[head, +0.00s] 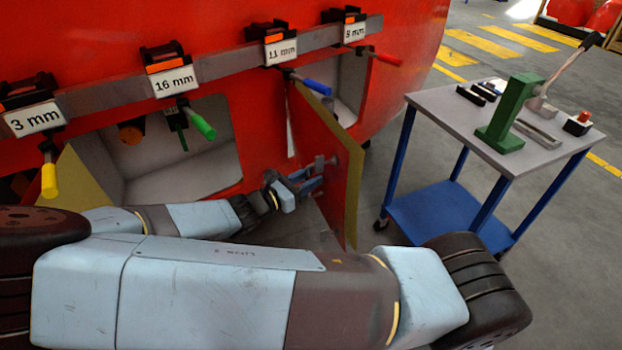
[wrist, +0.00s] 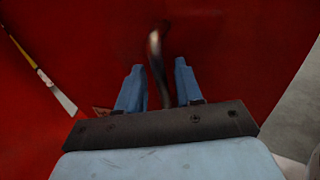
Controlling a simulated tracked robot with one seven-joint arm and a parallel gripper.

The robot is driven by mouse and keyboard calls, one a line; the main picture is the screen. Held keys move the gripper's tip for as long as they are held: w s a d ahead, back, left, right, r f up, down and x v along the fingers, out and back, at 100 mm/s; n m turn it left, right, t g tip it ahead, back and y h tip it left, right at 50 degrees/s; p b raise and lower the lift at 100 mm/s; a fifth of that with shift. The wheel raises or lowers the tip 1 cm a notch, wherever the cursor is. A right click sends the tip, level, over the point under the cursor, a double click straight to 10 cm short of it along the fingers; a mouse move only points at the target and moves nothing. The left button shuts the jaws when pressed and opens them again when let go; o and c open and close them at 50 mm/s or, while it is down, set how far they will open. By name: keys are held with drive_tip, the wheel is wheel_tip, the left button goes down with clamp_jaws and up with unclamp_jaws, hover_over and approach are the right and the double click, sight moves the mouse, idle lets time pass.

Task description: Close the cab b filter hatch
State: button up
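An open hatch door (head: 333,130), red on the face towards me with an olive edge, stands out from the red nosecone beside the right opening. No label marks it as the cab b filter hatch. A small metal handle (head: 322,162) sits on its red face. My gripper (head: 311,180) is at this handle, in front of the door. In the wrist view, my gripper's two blue fingers (wrist: 160,88) are apart. The dark curved handle (wrist: 155,48) stands between them, with a visible gap to the right finger; contact with the left is unclear. Red panel fills the background.
A left opening (head: 185,150) has an olive panel (head: 75,192) beside it. Tools with coloured handles hang from a labelled rail (head: 215,65) above. A grey-topped trolley (head: 430,105) with a green stand (head: 510,115) is on the right. Floor is clear between door and trolley.

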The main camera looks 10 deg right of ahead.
clamp_jaws()
drive_tip(key=shift+a, duration=0.1)
idle(0.3)
